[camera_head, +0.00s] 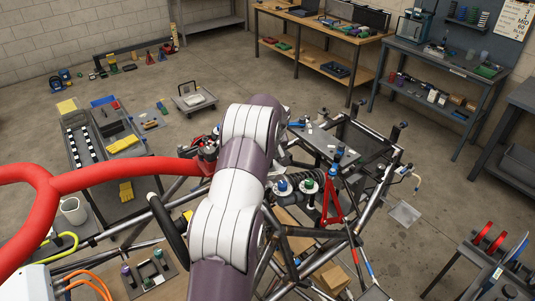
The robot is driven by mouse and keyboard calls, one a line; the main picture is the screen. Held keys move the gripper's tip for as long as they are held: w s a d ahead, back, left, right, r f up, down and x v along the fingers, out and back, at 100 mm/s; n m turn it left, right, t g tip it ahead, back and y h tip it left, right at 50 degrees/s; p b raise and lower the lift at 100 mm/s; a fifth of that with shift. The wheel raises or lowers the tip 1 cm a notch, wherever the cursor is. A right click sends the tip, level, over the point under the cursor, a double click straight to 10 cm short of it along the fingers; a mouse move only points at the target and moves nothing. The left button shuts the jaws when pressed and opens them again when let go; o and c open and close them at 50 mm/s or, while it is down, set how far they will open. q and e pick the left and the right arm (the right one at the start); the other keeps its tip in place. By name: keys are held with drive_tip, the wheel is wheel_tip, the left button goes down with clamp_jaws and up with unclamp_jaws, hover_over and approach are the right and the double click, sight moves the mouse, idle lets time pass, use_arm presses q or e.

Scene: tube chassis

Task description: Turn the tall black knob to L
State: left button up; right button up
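A thick white and dark purple arm link of mine (235,190) fills the middle of the head view and hides part of the tube chassis (378,195). I cannot make out a gripper on either arm. I cannot single out the tall black knob or read an L mark. A small dark panel (150,275) with several short knobs and blocks lies at the lower left. A grey panel (318,142) with small white marks and blue parts sits on the chassis right of my arm. Several small dark upright pieces (403,126) stand on the chassis at the right.
A red tube (120,172) crosses the left side. A grey cart (92,150) stands behind.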

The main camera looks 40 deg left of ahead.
use_arm(q)
drive_tip(key=shift+f, duration=0.1)
idle(0.7)
drive_tip(key=o, duration=0.7)
drive_tip(key=shift+a, duration=0.15)
drive_tip(key=shift+w, duration=0.1)
drive_tip(key=shift+r+b, duration=0.2)
drive_tip(key=shift+b, duration=0.1)
drive_tip(key=b+v, duration=0.3)
drive_tip(key=v, duration=0.9)
drive_tip(key=shift+b, duration=0.4)
